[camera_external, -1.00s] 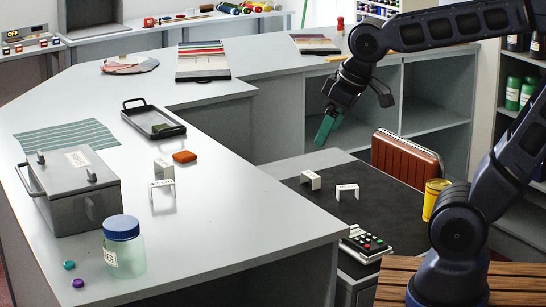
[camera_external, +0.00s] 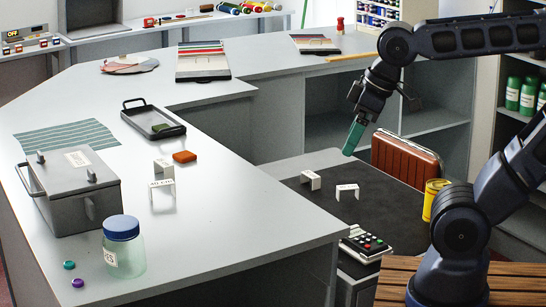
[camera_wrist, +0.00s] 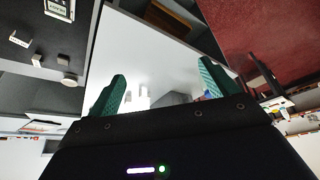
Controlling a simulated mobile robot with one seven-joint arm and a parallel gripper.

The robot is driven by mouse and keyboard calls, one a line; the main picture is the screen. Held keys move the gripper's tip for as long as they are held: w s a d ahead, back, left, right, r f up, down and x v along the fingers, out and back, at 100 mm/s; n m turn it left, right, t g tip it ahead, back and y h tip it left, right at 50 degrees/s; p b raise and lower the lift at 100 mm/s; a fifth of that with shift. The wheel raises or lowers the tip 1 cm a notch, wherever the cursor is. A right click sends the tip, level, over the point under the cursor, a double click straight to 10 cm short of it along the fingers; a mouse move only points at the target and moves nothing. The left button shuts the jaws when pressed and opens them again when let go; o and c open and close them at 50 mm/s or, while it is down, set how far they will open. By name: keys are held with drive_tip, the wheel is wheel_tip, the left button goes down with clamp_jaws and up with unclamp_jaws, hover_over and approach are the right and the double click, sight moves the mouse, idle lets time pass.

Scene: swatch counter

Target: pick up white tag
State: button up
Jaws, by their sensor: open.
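Several small white folded tags are in the external view. One tag (camera_external: 311,180) and another tag (camera_external: 347,191) stand on the dark mat. A lettered tag (camera_external: 161,189) and a blockier white piece (camera_external: 163,168) are on the grey counter. My gripper (camera_external: 353,140) hangs in the air above the back of the mat, behind and apart from its tags. In the wrist view my gripper (camera_wrist: 162,82) has its two teal fingers spread with nothing held between them. Small white shapes show at the left there, too unclear to match.
A brown ribbed case (camera_external: 406,160) stands right of the gripper, with a yellow can (camera_external: 434,198) in front of it. A calculator (camera_external: 365,242) lies at the mat's front. A jar (camera_external: 124,247) and grey box (camera_external: 78,190) stand on the counter.

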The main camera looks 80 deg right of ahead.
drive_tip(key=shift+w, duration=0.15)
drive_tip(key=m+g+h, duration=0.2)
drive_tip(key=m+h, duration=0.2)
drive_tip(key=m, duration=0.7)
hover_over(161, 183)
drive_tip(key=s+a, duration=0.2)
drive_tip(key=a, duration=0.1)
wheel_tip(161, 183, down, 14)
drive_tip(key=x, duration=1)
drive_tip(key=shift+a+f, duration=0.1)
drive_tip(key=shift+f, duration=0.3)
drive_tip(key=c, duration=1)
